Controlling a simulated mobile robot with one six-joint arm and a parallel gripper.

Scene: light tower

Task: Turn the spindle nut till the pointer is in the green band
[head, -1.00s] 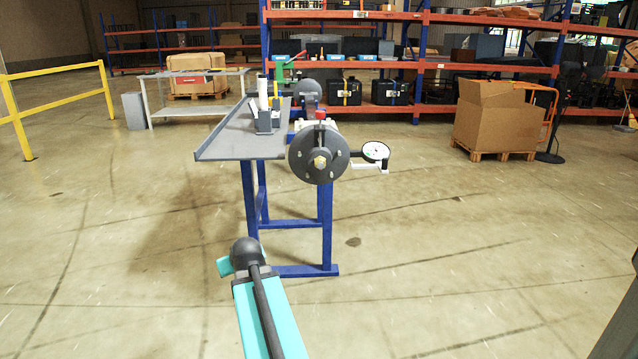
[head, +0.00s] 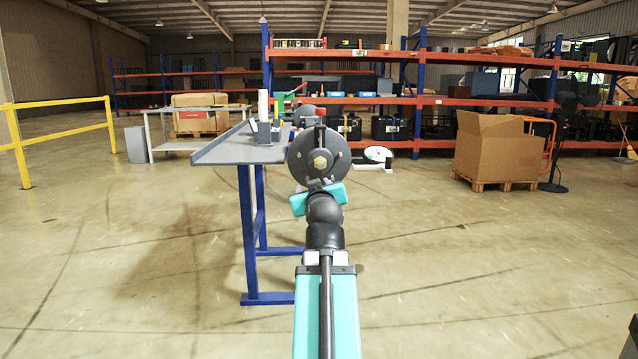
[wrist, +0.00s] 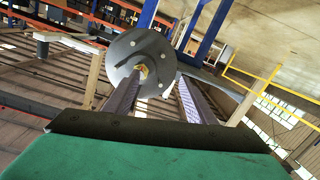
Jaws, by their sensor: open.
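The brass spindle nut (head: 320,162) sits at the centre of a round dark flange (head: 303,174) at the near end of the bench; it also shows in the wrist view (wrist: 143,71). The white dial (head: 378,154) with a green patch stands right of the flange; its pointer is too small to read. My gripper (wrist: 158,75) is open, its two fingers pointing at the flange. The nut appears near the left finger's tip, off the middle of the gap; I cannot tell whether they touch. In the head view my arm covers the flange's lower edge.
The grey bench top (head: 225,150) on blue legs extends back left, with a small grey holder (head: 264,132) on it. A cardboard box (head: 495,150) on a pallet stands at the right. A yellow rail (head: 65,142) is at the left.

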